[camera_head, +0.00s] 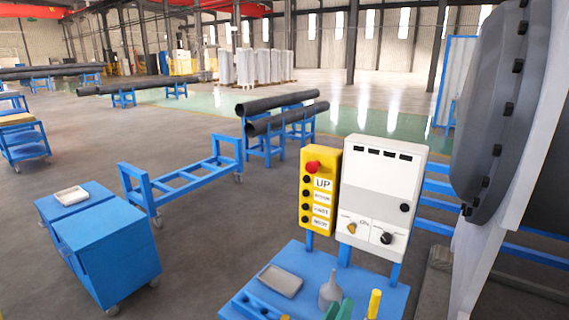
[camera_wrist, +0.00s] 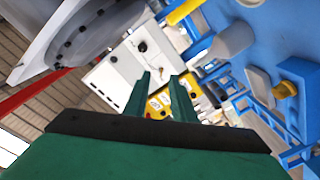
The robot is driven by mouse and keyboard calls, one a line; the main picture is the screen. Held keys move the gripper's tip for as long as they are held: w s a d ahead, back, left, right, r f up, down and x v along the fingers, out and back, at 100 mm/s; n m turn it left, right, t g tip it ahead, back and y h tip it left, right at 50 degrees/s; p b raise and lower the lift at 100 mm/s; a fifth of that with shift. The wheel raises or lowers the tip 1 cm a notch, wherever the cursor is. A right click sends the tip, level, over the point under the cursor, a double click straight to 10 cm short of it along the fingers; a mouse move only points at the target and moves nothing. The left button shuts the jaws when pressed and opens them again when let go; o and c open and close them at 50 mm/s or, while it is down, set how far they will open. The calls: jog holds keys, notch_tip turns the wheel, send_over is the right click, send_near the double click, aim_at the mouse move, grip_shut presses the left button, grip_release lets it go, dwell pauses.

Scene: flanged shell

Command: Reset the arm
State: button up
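My gripper (camera_wrist: 160,80) shows in the wrist view as two green fingers, apart with nothing between them. The yellow button box and white control box show beyond the gap. In the head view only the green fingertips (camera_head: 338,311) show at the bottom edge, in front of the blue table (camera_head: 318,262). The rest of my arm is out of the head view.
The yellow button box (camera_head: 319,190) and white control box (camera_head: 382,195) stand on posts behind the table. A grey tray (camera_head: 280,280), a grey funnel-like bottle (camera_head: 330,289) and a yellow-handled thing (camera_head: 374,303) are close by. The large grey flanged shell (camera_head: 490,120) fills the right side.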

jog(key=s+a+f+n+y, duration=0.1)
jog(key=s+a+f+y, duration=0.25)
jog(key=s+f, duration=0.45)
jog(key=s+a+f+n+y, duration=0.1)
jog(key=s+a+f+y, duration=0.2)
jog(key=s+a+f, duration=0.5)
jog(key=s+f+m+y, duration=0.1)
jog(key=s+f+m, duration=0.1)
jog(key=s, duration=0.8)
jog(key=s+f+m+y, duration=0.1)
jog(key=s+f+m, duration=0.1)
jog(key=s, duration=0.8)
jog(key=shift+a+m, duration=0.3)
jog(key=shift+m, duration=0.2)
jog(key=shift+f, duration=0.1)
